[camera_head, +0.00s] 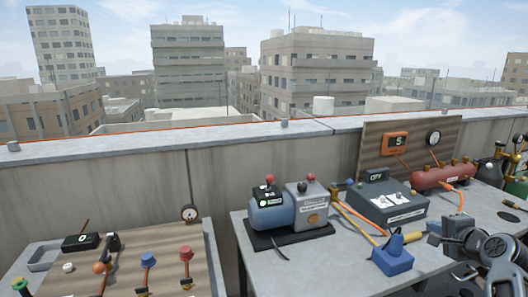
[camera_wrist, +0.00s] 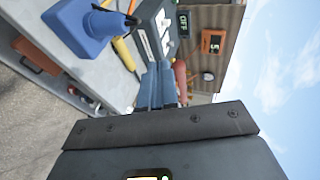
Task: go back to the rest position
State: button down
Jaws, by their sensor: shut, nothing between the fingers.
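My gripper (camera_wrist: 160,84) shows in the wrist view as two blue-grey fingers, closed together with nothing between them. The wrist view is turned on its side. In the head view my dark arm reaches in at the lower right, over the right part of the grey table (camera_head: 345,272). A blue block with a cone-shaped top (camera_head: 393,256) stands on the table to the left of my arm. It also shows at the top left of the wrist view (camera_wrist: 88,25).
A pump unit (camera_head: 285,212), a grey box with an OFF display (camera_head: 388,200) and a red tank (camera_head: 443,176) stand on the table. A board with valves (camera_head: 125,265) lies at left. A parapet (camera_head: 110,180) runs behind. Open sky shows beside my gripper.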

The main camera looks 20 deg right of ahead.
jog(key=s+a+f+n, duration=0.4)
jog(key=s+a+f, duration=0.3)
jog(key=s+a, duration=0.3)
jog(key=s+a+f+n, duration=0.5)
jog(key=s+a+f, duration=0.1)
jog(key=s+a, duration=0.35)
jog(key=s+a+r+n+y+b, duration=0.1)
jog(key=s+a+n, duration=0.2)
jog(key=s+a, duration=0.3)
jog(key=s+a+r+n, duration=0.2)
jog(key=s+a+n, duration=0.15)
jog(key=s, duration=0.45)
jog(key=s+a+r+n+t+y, duration=0.1)
jog(key=s+a+r+n+y, duration=0.1)
jog(key=s+a+r+n, duration=0.2)
jog(key=s+a+r, duration=0.3)
jog(key=s+r, duration=0.2)
jog(key=s, duration=0.2)
jog(key=shift+a+r+n+t+y, duration=0.3)
jog(key=shift+r+n+t+y, duration=0.05)
jog(key=shift+t+y, duration=0.05)
jog(key=shift+w+f, duration=0.1)
